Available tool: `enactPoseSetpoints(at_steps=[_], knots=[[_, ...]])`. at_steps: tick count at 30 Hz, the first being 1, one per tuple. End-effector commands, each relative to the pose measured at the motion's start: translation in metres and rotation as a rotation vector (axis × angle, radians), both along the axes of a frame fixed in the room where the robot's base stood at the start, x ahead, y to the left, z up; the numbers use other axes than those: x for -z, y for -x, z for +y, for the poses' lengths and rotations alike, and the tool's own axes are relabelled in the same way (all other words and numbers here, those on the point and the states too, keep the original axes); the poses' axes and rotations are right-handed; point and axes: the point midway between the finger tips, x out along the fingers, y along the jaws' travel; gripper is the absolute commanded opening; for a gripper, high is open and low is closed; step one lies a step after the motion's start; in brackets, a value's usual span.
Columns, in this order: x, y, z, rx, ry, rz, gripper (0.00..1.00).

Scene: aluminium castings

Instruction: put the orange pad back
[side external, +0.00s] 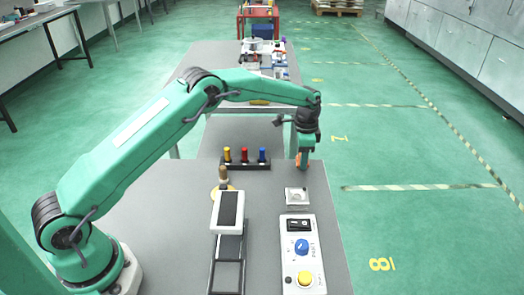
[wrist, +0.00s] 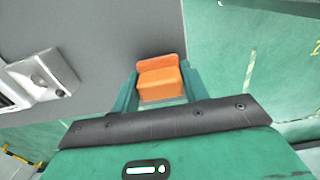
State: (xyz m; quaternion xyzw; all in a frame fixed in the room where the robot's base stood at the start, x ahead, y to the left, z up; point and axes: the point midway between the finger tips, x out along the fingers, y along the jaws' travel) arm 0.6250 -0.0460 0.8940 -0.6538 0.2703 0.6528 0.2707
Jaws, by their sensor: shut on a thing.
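My gripper (side external: 303,163) is at the far right corner of the grey table (side external: 160,235), pointing down. In the wrist view, my gripper (wrist: 158,90) is shut on the orange pad (wrist: 160,72), a blocky piece with a raised back edge, held between the two green fingers. In the side view only a thin strip of the orange pad (side external: 298,160) shows beside the fingers. I cannot tell whether the pad touches the table. A silver metal piece (side external: 297,196) lies nearer the camera; it also shows at the left in the wrist view (wrist: 42,77).
A dark rack (side external: 246,165) with yellow, red and blue pegs stands left of my gripper. A white-framed dark panel (side external: 229,211) and a white control box (side external: 303,268) with blue and yellow knobs stand nearer. The table's right edge is close; green floor (side external: 430,230) lies beyond.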

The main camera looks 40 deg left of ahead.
Motion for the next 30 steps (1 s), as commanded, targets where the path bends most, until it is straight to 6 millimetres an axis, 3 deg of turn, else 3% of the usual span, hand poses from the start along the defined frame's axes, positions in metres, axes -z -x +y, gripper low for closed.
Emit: enactPoseSetpoints(at_steps=[4,17,18,21,30], knots=[[0.0100,0.0003,-0.0001,0.000,0.000,0.000,0.23],[0.0139,0.0003,-0.0001,0.000,0.000,0.000,0.23],[0.0138,0.0003,-0.0001,0.000,0.000,0.000,0.50],[0.0137,0.0003,-0.0001,0.000,0.000,0.000,0.66],[0.0129,0.0002,-0.0001,0.000,0.000,0.000,0.66]])
